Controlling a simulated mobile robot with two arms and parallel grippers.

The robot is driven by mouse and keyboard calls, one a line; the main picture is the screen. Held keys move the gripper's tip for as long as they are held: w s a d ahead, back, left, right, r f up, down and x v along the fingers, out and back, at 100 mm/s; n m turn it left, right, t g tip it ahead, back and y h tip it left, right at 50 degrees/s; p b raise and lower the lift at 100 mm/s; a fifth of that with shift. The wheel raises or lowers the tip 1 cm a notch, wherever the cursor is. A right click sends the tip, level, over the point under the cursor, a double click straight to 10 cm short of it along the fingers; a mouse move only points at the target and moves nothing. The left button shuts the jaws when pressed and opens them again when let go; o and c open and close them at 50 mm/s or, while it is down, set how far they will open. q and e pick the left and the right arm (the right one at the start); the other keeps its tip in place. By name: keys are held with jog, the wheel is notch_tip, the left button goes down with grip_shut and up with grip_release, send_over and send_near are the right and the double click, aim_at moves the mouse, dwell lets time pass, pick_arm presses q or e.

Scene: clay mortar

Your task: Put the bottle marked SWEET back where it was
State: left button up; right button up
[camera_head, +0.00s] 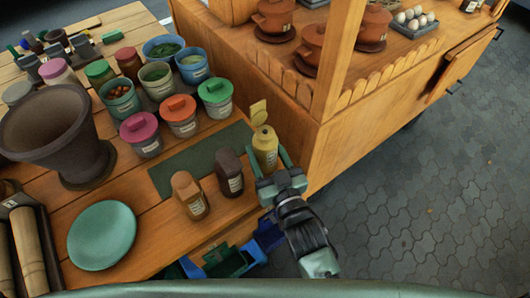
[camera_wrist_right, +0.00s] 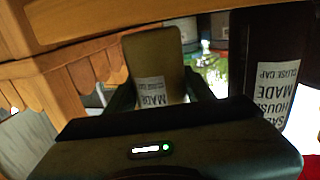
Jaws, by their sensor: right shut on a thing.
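My right gripper (camera_head: 268,172) is shut on a yellow bottle (camera_head: 265,150) with its flap lid up, at the table's right edge beside the wooden stall. In the right wrist view the held bottle (camera_wrist_right: 152,55) shows a partly hidden label with "MADE". A dark brown bottle (camera_head: 230,175) and an orange-brown bottle (camera_head: 187,197) stand to its left; their labels are too small to read. A dark bottle (camera_wrist_right: 262,70) stands at the right of the wrist view, its label partly cut off. I cannot read SWEET on any bottle. My left gripper is not in view.
A dark green mat (camera_head: 180,172) lies behind the bottles. Lidded jars (camera_head: 182,122) and bowls stand behind it. A large dark mortar (camera_head: 60,140) and a green plate (camera_head: 102,235) are at left. The wooden stall (camera_head: 330,140) closes off the right side.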

jog(key=shift+f, duration=0.15)
jog(key=shift+f, duration=0.1)
jog(key=o, duration=1.5)
jog(key=shift+f, duration=0.1)
jog(key=shift+c, duration=0.2)
jog(key=b+v, duration=0.1)
jog(key=v, duration=1.1)
